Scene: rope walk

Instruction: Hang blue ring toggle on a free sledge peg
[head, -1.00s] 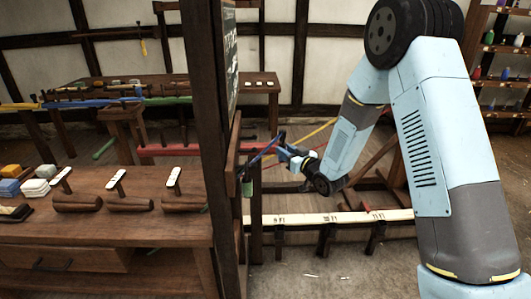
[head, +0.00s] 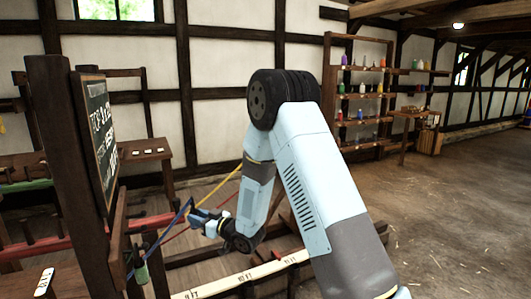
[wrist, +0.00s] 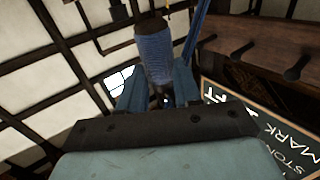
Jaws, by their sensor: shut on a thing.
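In the wrist view, my gripper (wrist: 158,92) is shut on the blue ring toggle (wrist: 153,57), a wooden piece wrapped in blue cord. A blue rope (wrist: 197,28) rises beside it. In the head view, my gripper (head: 193,214) is right of the dark sledge post (head: 60,150), with the blue rope (head: 160,240) slanting down left from it. Bare dark pegs (wrist: 296,69) stick out of a wooden rail (wrist: 270,35) to the right of the toggle in the wrist view. The toggle is apart from these pegs. A green toggle (head: 141,272) hangs low by the post.
A chalkboard (head: 98,135) is fixed to the post, close to my gripper. A yellow rope (head: 222,187) and a red rope (head: 205,222) run near my arm. A pale marked rail (head: 245,275) lies below. Open floor (head: 455,210) is at the right.

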